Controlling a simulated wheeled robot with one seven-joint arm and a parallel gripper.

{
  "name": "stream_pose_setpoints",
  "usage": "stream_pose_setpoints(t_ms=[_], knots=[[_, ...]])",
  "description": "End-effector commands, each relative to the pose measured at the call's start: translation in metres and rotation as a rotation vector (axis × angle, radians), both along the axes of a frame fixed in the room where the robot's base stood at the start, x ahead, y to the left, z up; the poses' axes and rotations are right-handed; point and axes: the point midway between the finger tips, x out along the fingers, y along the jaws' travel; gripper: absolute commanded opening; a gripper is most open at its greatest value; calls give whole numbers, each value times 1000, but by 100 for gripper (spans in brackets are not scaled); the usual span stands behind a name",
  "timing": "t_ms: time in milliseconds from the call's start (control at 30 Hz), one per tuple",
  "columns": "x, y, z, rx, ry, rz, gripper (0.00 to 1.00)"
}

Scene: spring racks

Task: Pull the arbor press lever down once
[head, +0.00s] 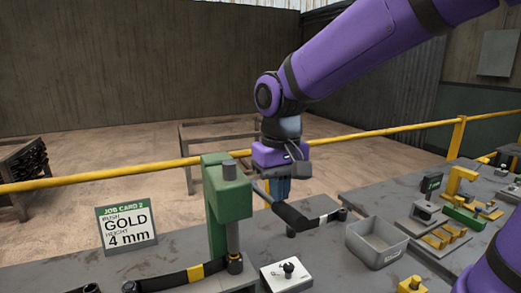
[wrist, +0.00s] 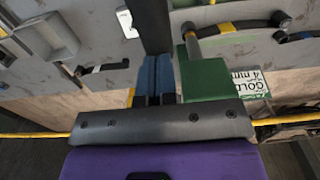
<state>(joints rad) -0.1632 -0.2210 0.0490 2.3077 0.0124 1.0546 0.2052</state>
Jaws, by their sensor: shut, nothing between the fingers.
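The green arbor press (head: 228,190) stands on the near bench; its green body also shows in the wrist view (wrist: 205,80). Its lever (head: 262,193) slants out to the right as a grey rod with a dark grip at its end. In the wrist view the dark lever grip (wrist: 152,25) runs up from just beyond my fingertips. My gripper (head: 282,197) points down over the lever, right of the press; its blue fingers show in the wrist view (wrist: 154,60). It is shut and empty. I cannot tell whether the fingertips touch the lever.
A job card (head: 127,225) reads bush gold, height 4 mm. A black bar with a yellow band (head: 185,277) and one with a white band (head: 325,218) lie near the press. A grey bin (head: 377,245) and a white block (head: 287,275) stand right. A yellow rail (head: 100,178) runs behind.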

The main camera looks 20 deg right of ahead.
Motion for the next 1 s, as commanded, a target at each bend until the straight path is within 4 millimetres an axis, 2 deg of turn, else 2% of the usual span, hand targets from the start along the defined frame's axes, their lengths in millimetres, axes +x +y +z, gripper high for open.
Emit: stream_pose_setpoints(t_ms=[1000], knots=[[-83, 0, 28, 0, -2, 1, 0]])
